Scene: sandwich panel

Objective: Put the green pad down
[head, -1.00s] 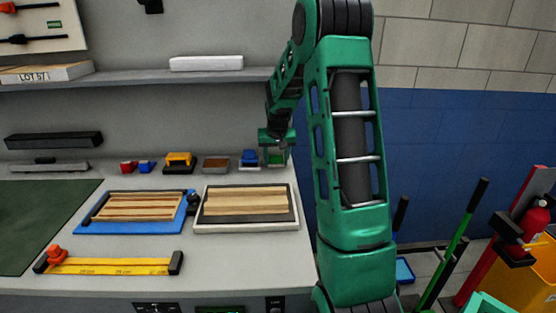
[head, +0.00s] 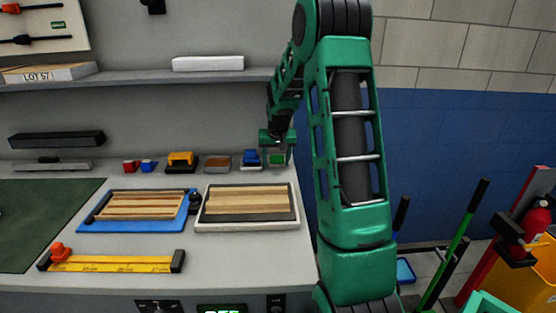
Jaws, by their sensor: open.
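The green pad (head: 277,159) is a small block at the right end of the row of small blocks at the back of the bench, under the shelf. My gripper (head: 278,151) is right at the pad, reaching down from above, with its jaws open. The fingers are small and partly blend with the pad, so I cannot tell if they touch it. The pad appears to be at bench level, but its underside is hard to make out.
A blue block (head: 251,158) stands just left of the pad. A brown block (head: 217,164) and a yellow block (head: 181,161) are further left. Wooden strips lie in a white-edged tray (head: 247,227) and on a blue tray (head: 130,228) in front. The shelf (head: 150,78) overhangs the row.

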